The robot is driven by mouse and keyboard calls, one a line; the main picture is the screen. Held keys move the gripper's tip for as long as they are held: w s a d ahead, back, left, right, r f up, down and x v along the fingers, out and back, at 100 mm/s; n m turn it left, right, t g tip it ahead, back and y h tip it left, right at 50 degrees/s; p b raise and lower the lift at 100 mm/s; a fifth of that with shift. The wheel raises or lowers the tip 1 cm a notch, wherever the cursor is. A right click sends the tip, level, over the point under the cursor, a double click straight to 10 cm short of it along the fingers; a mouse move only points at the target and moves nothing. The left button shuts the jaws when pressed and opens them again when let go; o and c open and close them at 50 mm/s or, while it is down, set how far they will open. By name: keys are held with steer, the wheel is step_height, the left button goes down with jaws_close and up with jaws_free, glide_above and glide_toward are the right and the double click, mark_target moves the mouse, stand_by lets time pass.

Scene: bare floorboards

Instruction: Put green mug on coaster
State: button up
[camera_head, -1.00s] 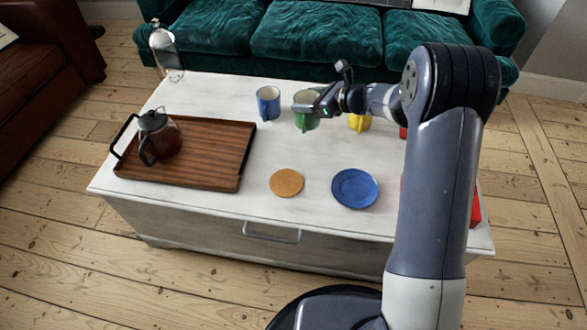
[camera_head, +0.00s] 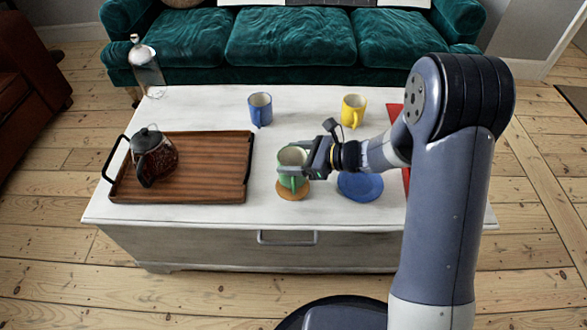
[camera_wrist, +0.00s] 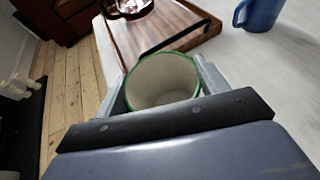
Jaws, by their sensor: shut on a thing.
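The green mug (camera_head: 291,160) is at the front middle of the white table, upright, over the round orange-brown coaster (camera_head: 292,195). In the head view its base overlaps the coaster's back part; I cannot tell whether it touches the coaster. My gripper (camera_head: 292,172) is shut on the mug from the right. In the wrist view the mug (camera_wrist: 163,80), with a green rim and pale, empty inside, sits between the two fingers (camera_wrist: 163,92). The coaster does not show in the wrist view.
A blue plate (camera_head: 360,186) lies just right of the coaster, partly under my arm. A wooden tray (camera_head: 215,165) with a glass coffee pot (camera_head: 155,158) is at left. A blue mug (camera_head: 260,109), yellow mug (camera_head: 353,110) and glass bottle (camera_head: 146,70) stand farther back.

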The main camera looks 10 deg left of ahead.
steer(key=shift+f+b, duration=0.5)
steer(key=shift+f, duration=1.2)
steer(key=shift+f, duration=0.2)
steer(key=o, duration=1.5)
steer(key=shift+r, duration=0.3)
steer(key=p+v, duration=0.3)
steer(key=v, duration=0.9)
steer(key=shift+f, duration=0.15)
